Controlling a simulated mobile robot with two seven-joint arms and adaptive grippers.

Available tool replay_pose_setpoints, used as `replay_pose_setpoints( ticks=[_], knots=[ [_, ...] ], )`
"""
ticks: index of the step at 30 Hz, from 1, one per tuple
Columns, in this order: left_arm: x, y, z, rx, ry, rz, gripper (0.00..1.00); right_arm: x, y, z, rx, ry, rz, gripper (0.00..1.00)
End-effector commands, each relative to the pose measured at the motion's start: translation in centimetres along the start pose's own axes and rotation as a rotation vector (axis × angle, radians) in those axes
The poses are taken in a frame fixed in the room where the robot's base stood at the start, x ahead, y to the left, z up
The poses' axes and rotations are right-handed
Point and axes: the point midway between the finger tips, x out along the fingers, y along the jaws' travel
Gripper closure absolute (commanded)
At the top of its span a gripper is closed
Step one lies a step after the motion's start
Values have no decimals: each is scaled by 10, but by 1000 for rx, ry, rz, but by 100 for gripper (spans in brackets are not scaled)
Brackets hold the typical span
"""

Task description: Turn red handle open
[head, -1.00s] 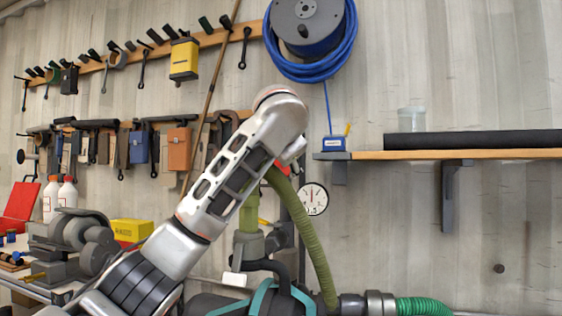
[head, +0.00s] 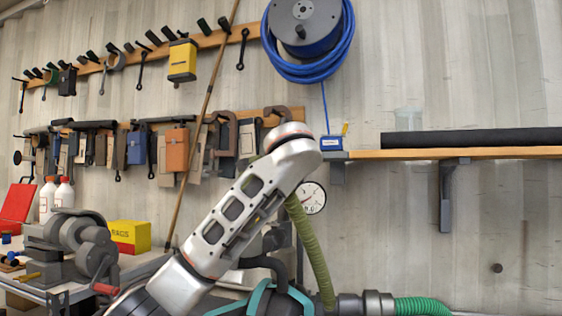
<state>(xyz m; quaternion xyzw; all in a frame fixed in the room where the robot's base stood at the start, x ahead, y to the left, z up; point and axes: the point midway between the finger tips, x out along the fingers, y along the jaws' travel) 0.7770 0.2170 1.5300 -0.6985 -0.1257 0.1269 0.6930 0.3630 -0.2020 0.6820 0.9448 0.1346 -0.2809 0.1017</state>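My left arm rises from the bottom of the head view, and its silver link hides part of the green hose (head: 313,238) and what stands behind it. Neither gripper is in the picture. A red handle (head: 106,289) shows on the crank of a grey bench machine at the lower left. I cannot tell whether it is the task's handle. No other red handle is visible around the hose and the round white gauge (head: 314,198); that area is partly behind my arm.
The workbench (head: 140,262) at the left carries the grey machine (head: 70,245), a yellow box (head: 130,236) and white bottles (head: 65,193). A wooden shelf (head: 450,153) juts out at the right. A blue hose reel (head: 307,28) hangs above.

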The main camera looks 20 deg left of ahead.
Motion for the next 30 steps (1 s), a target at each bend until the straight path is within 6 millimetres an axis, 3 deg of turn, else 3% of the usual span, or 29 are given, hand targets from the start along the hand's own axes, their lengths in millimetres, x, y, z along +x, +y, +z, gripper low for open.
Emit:
replay_pose_setpoints(
  ticks=[16,17,18,30],
  knots=[
    [0,0,0,26,-1,-10,59,0,1,-4,0,8,2,60],
    [0,0,0,26,-1,-9,32,0,1,-4,0,8,2,60],
    [0,0,0,25,-1,-9,22,0,1,-4,0,8,2,60],
    [-3,0,-1,22,2,-9,21,0,1,0,-2,-1,1,60]
  ],
)
